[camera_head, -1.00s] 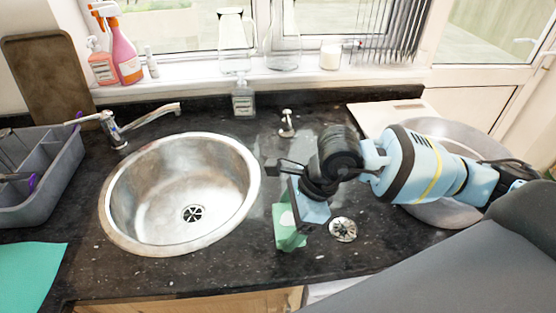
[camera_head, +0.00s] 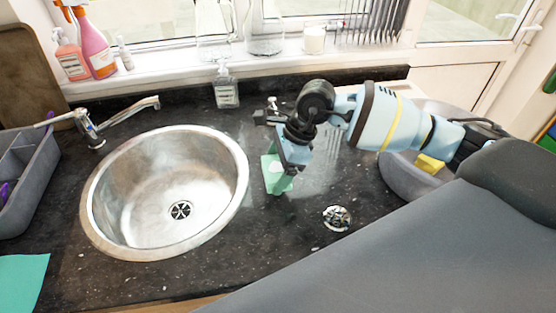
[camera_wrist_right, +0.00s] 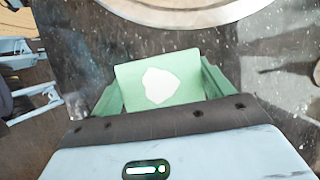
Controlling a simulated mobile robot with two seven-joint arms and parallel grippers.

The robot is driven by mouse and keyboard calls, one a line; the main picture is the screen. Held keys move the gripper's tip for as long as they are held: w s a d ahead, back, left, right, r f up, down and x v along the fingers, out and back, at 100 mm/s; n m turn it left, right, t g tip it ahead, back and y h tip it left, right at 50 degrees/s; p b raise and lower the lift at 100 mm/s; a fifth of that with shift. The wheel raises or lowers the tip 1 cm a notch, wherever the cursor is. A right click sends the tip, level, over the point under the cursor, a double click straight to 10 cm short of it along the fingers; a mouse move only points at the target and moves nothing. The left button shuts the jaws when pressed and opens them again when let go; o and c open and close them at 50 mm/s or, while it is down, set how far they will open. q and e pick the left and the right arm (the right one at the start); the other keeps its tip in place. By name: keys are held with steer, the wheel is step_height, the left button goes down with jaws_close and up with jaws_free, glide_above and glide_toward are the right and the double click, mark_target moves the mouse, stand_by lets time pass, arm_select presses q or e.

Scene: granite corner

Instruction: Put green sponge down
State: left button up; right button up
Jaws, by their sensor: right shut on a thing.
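The green sponge (camera_head: 276,172) is held by my right gripper (camera_head: 278,166) over the dark granite worktop, just right of the round steel sink. In the right wrist view the sponge (camera_wrist_right: 160,80) shows as a light green block with a white patch, between the green fingers of my right gripper (camera_wrist_right: 158,88). The gripper is shut on it. I cannot tell whether the sponge touches the worktop. My left gripper is not in view.
The steel sink (camera_head: 100,217) lies left of the sponge. A soap bottle (camera_head: 226,90) stands behind. A metal strainer (camera_head: 337,217) lies on the worktop at right. A grey basin (camera_head: 395,180) with a yellow thing (camera_head: 430,164) is under my right arm. Free worktop lies in front.

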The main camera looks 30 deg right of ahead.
mark_target(278, 161)
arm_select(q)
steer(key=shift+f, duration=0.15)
arm_select(e)
steer(key=w+d, duration=0.1)
steer(key=w, duration=0.1)
steer(key=w+d, duration=0.2)
steer(key=w, duration=0.1)
steer(key=shift+w+d+f, duration=0.15)
steer(key=shift+w+f, duration=0.1)
steer(key=shift+w, duration=0.1)
steer(key=shift+f, duration=0.1)
step_height(278, 161, down, 3)
steer(key=shift+f, duration=0.15)
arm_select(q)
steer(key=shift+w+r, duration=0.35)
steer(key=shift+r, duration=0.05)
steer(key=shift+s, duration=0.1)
arm_select(e)
steer(key=shift+f, duration=0.1)
steer(key=shift+f, duration=0.1)
steer(key=o, duration=1.3)
steer(key=shift+c, duration=0.2)
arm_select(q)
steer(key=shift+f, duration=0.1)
